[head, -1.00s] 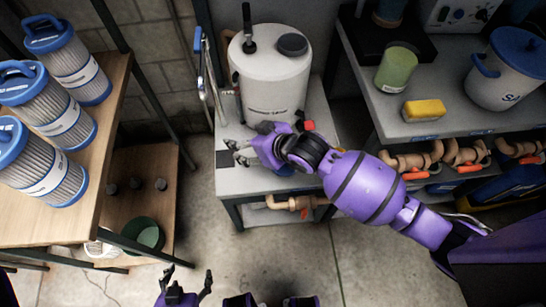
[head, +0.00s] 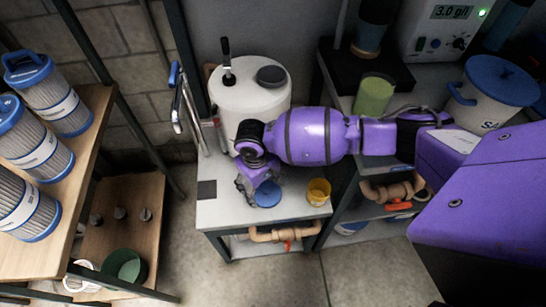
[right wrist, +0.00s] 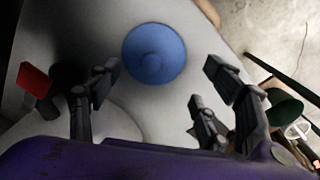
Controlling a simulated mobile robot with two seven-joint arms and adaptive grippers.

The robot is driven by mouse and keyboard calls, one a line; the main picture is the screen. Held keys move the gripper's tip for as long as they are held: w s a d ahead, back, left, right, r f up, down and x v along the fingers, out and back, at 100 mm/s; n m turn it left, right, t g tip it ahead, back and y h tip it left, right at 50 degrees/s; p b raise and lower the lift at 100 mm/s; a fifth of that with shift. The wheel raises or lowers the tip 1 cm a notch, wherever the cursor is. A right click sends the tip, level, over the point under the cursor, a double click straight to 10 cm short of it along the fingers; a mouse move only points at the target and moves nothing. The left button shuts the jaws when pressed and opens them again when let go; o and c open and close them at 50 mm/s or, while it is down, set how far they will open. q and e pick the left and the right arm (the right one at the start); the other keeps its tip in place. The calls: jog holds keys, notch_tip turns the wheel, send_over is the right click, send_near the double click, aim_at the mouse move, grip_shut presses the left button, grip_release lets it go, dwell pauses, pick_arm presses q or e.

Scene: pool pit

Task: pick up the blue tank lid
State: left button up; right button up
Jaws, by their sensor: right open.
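The blue tank lid (head: 267,195) is a round blue disc lying flat on the small grey-white bench in front of the white tank (head: 247,100). My right gripper (head: 257,192) is right over it and hides part of it. In the right wrist view the lid (right wrist: 154,53) shows whole, with a raised knob at its middle. There the right gripper (right wrist: 160,88) is open and empty, its fingers spread to either side just short of the lid. I cannot tell the exact height between them. My left gripper is out of view.
A yellow cup (head: 318,191) stands on the bench (head: 222,214) right of the lid. A white bucket with a blue cover (head: 490,105) and a green jar (head: 374,95) stand on the right bench. Filter cartridges (head: 48,93) line the left shelf. Pipes run under the bench.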

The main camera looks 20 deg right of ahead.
aim_at(264, 192)
notch_tip(264, 192, down, 5)
jog(key=shift+d+r, duration=0.1)
jog(key=shift+d, duration=0.05)
jog(key=shift+w, duration=0.1)
jog(key=c, duration=1)
jog(key=shift+s, duration=0.2)
jog(key=c, duration=0.3)
